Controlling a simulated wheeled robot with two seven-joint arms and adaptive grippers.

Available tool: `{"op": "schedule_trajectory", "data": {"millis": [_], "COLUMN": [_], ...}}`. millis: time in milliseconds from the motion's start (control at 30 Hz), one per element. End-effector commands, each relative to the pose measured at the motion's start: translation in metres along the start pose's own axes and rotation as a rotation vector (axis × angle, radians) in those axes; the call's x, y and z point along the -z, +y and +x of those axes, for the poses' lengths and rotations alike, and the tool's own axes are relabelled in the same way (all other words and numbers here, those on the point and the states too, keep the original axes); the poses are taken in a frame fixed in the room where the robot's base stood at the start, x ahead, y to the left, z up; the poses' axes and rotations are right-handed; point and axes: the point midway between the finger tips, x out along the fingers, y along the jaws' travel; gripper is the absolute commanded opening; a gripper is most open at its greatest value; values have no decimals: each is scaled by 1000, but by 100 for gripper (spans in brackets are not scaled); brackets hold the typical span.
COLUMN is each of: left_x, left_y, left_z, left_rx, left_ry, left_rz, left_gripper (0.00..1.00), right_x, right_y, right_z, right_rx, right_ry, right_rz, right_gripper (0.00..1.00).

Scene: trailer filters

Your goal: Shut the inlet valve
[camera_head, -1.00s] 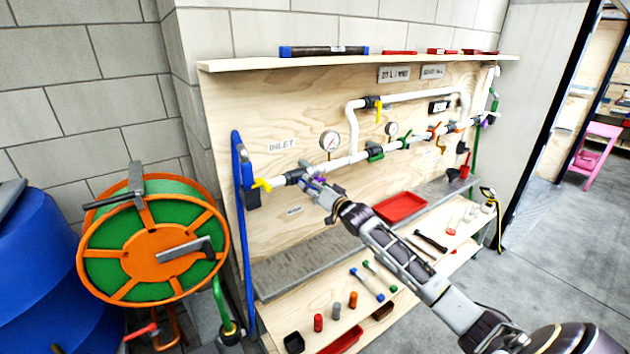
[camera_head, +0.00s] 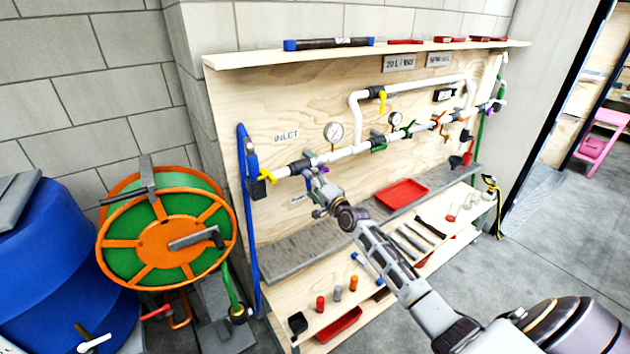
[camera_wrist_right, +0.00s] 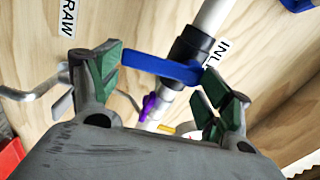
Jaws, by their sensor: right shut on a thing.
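The inlet valve is a black body (camera_wrist_right: 192,48) on the white pipe below the INLET label, with a blue lever (camera_wrist_right: 162,67). In the right wrist view the lever lies roughly crosswise to the pipe. My right gripper (camera_head: 320,200) is at the valve, just below the pipe in the head view. In the head view the gripper largely hides the lever. My left gripper is not in view.
A purple handle (camera_wrist_right: 150,106) is on the pipe close by. A gauge (camera_head: 333,132) and a yellow handle (camera_head: 266,177) flank the valve. A red tray (camera_head: 401,193) and loose tools lie on the bench below. A hose reel (camera_head: 166,240) stands left.

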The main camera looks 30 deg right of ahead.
Motion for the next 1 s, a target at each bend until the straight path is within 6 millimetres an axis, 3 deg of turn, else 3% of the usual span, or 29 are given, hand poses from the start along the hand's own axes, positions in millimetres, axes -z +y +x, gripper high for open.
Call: {"op": "schedule_trajectory", "data": {"millis": [300,767,800,967,1000], "left_x": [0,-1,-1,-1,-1], "left_y": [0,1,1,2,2], "left_z": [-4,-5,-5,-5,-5], "left_rx": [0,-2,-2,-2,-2], "left_ry": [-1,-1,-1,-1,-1], "left_rz": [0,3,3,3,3], "left_gripper": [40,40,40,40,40], "right_x": [-5,-6,-6,-6,-6], "right_y": [2,3,3,3,2], "right_z": [0,0,0,0,0], "right_rx": [-3,-2,-2,-2,-2], "right_ry": [0,-1,-1,-1,0], "right_rz": [137,163,163,160,160], "right_gripper": [35,36,80,100,100]}}
